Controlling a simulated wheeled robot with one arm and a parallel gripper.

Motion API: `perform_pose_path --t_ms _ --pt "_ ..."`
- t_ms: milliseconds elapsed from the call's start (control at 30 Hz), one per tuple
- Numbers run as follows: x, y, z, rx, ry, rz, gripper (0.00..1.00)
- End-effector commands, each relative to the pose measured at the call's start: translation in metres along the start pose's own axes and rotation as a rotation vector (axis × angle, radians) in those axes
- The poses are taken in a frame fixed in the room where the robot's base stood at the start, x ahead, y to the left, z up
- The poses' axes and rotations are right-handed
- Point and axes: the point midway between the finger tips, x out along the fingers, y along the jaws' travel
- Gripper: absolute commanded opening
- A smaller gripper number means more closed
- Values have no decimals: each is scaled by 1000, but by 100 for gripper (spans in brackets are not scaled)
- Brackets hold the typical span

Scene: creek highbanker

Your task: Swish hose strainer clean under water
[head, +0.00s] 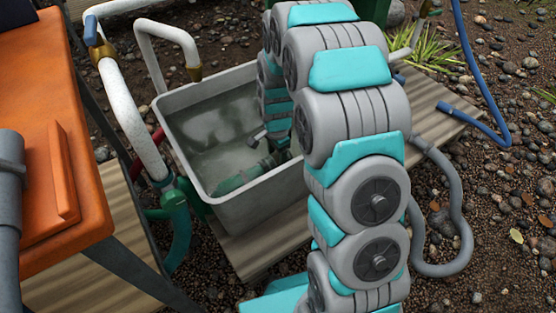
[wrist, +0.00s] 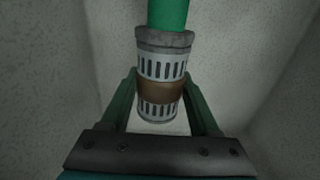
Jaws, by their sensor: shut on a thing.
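The hose strainer (wrist: 162,70) is a light cylinder with dark slots, a brown band around its middle and a grey collar joined to a green hose (wrist: 168,14). My gripper (wrist: 162,100) is shut on the strainer, with one green finger on each side near the brown band. In the head view my gripper (head: 262,137) is down inside the grey tub (head: 262,210), which holds murky water (head: 205,120). A green hose part (head: 240,178) lies in the water near the gripper. My arm hides the tub's right side. I cannot tell how deep the strainer is.
An orange sluice panel (head: 75,190) on dark legs stands at the left. White pipes (head: 125,100) rise beside the tub's left edge. The tub sits on wooden planks (head: 270,245).

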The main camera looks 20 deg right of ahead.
Motion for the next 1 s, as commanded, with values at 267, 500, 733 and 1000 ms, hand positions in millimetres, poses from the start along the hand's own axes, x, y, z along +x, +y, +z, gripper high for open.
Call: perform_pose_path --t_ms 267,500,733,1000 --pt "-1 -38 0 0 0 -1 0" --pt "0 -38 0 0 0 -1 0" --pt "-1 -60 0 -1 2 -3 0" --pt "-2 -93 0 0 1 -4 0"
